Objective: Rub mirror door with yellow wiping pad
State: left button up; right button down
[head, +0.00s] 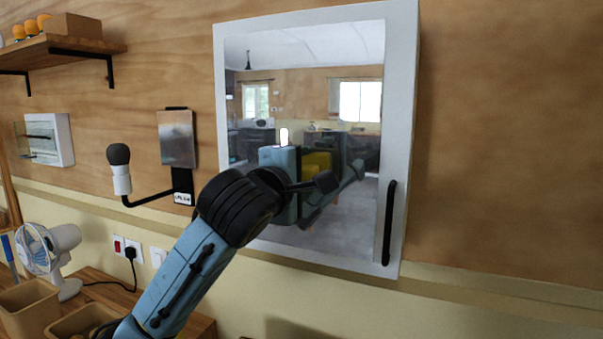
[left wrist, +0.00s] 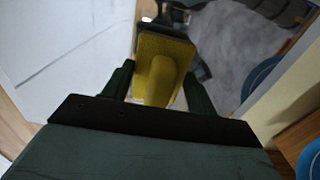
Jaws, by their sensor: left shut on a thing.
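The mirror door (head: 300,60) is a white-framed cabinet front on the plywood wall, with a black vertical handle (head: 390,222) at its right. It looks shut. My left gripper (head: 303,172) is in front of the lower middle of the mirror, partly hidden by my wrist. The yellow wiping pad (head: 317,162) shows there, mixed with reflections. In the left wrist view, the pad's yellow handle (left wrist: 160,80) sits between my two dark green fingers, which are shut on it. The pad's far face is at or very close to the glass; I cannot tell if it touches. My right gripper is not seen.
Left of the cabinet are a wall lamp (head: 120,168), a metal plate (head: 177,138) and a white wall box (head: 48,138). A shelf (head: 60,45) hangs above. A fan (head: 48,250) and wooden boxes (head: 30,308) stand on the counter below. The wall to the right is bare.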

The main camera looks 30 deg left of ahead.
pick_arm(q)
jog(key=shift+w, duration=0.8)
jog(key=shift+a, duration=0.1)
jog(key=shift+s+a+p, duration=0.15)
jog(key=shift+a+p, duration=0.15)
jog(key=shift+a, duration=2.55)
jog(key=shift+s+a+p, duration=0.15)
jog(key=shift+a+p, duration=0.1)
jog(key=shift+a, duration=2.55)
jog(key=shift+p, duration=0.3)
jog(key=shift+w+d+p, duration=0.15)
jog(key=shift+d+p, duration=1.1)
jog(key=shift+d, duration=1.6)
jog(key=shift+w+d+p, duration=0.15)
jog(key=shift+d+p, duration=1.1)
jog(key=shift+d, duration=1.6)
